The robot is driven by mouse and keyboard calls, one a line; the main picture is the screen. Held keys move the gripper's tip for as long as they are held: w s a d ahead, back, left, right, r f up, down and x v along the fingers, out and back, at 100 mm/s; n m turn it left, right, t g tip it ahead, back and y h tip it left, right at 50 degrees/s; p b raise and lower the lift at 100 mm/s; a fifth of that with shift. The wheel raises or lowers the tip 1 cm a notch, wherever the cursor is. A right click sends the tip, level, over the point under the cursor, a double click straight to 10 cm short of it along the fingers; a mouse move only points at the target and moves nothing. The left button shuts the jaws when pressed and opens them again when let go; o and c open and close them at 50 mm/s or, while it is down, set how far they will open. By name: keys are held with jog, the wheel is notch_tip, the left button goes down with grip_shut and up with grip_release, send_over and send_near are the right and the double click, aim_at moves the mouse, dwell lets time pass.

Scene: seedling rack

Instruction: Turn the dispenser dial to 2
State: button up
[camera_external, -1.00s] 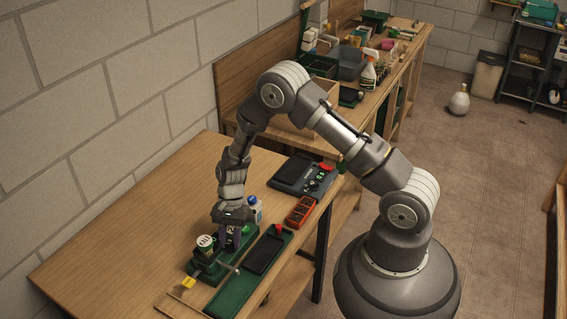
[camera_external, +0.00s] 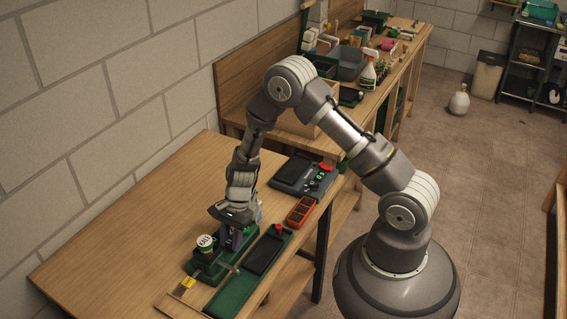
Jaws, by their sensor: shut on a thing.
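The green dispenser (camera_external: 204,277) stands on the wooden table, with a white-topped jar (camera_external: 205,241) at its left end. My gripper (camera_external: 233,240) points down at the dispenser's right part, just right of the jar, and is shut on the dial there. The fingers and hand cover the dial, so its pointer and numbers cannot be read.
A green tray with a dark plate (camera_external: 264,254) lies right of the dispenser. An orange-red box (camera_external: 301,212) and a dark console (camera_external: 303,178) lie further back. A bottle (camera_external: 260,212) is partly hidden behind my wrist. The table's left side (camera_external: 120,235) is clear.

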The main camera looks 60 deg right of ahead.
jog(key=o, duration=1)
jog(key=shift+o, duration=0.2)
jog(key=p+v, duration=0.1)
jog(key=v, duration=0.6)
jog(key=shift+r+p, duration=0.4)
jog(key=shift+d, duration=0.15)
